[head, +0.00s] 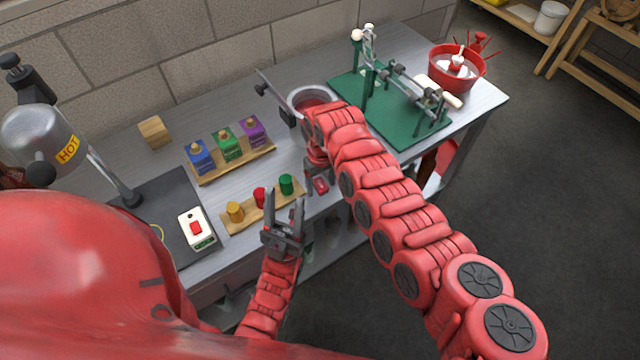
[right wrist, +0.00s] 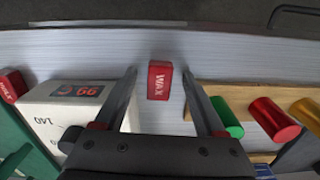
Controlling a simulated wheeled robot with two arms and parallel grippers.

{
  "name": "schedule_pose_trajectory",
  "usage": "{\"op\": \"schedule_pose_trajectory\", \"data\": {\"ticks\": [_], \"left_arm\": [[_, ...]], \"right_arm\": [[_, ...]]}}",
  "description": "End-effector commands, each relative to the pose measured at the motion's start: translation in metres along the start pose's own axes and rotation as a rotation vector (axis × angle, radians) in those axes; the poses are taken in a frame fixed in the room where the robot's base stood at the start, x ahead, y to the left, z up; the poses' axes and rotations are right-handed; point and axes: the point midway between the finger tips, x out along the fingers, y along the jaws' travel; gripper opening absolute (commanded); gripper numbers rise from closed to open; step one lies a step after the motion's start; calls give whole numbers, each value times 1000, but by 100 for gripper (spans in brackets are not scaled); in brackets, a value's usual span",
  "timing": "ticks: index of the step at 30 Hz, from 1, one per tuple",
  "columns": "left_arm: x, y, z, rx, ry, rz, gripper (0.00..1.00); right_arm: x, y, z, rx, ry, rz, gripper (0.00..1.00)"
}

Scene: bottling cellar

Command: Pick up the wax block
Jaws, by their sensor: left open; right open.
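The wax block (right wrist: 160,80) is a small red block with white WAX lettering. It lies on the grey bench top near the front edge, right of the green cylinder in the head view (head: 320,186). My right gripper (right wrist: 160,74) is open, with one finger on either side of the block in the right wrist view and no visible contact. The height of the fingertips above the bench is unclear. In the head view my right arm hides most of that gripper. My left gripper (head: 285,194) is open and empty in front of the cylinder tray.
A wooden tray (right wrist: 225,95) with green, red and yellow cylinders lies beside the block. A white box with a display (right wrist: 75,100) stands on the other side.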

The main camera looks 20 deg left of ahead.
Motion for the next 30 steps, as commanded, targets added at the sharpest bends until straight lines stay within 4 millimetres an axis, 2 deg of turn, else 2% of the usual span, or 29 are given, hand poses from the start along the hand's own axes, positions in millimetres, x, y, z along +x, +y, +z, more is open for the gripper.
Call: {"op": "schedule_pose_trajectory", "data": {"ticks": [2, 13, 14, 25, 30], "left_arm": [[0, 0, 0, 0, 0, 0, 50], [0, 0, 0, 0, 0, 0, 50], [0, 0, 0, 0, 0, 0, 50], [-1, 0, 0, 0, 0, 0, 50], [-7, 0, 1, 0, 0, 0, 50]], "right_arm": [[0, 0, 0, 0, 0, 0, 69], [0, 0, 0, 1, 0, 0, 2], [0, 0, 0, 1, 0, 0, 0], [-1, 0, 0, 1, 1, 0, 0], [-8, 2, -1, 2, 5, 1, 0]]}}
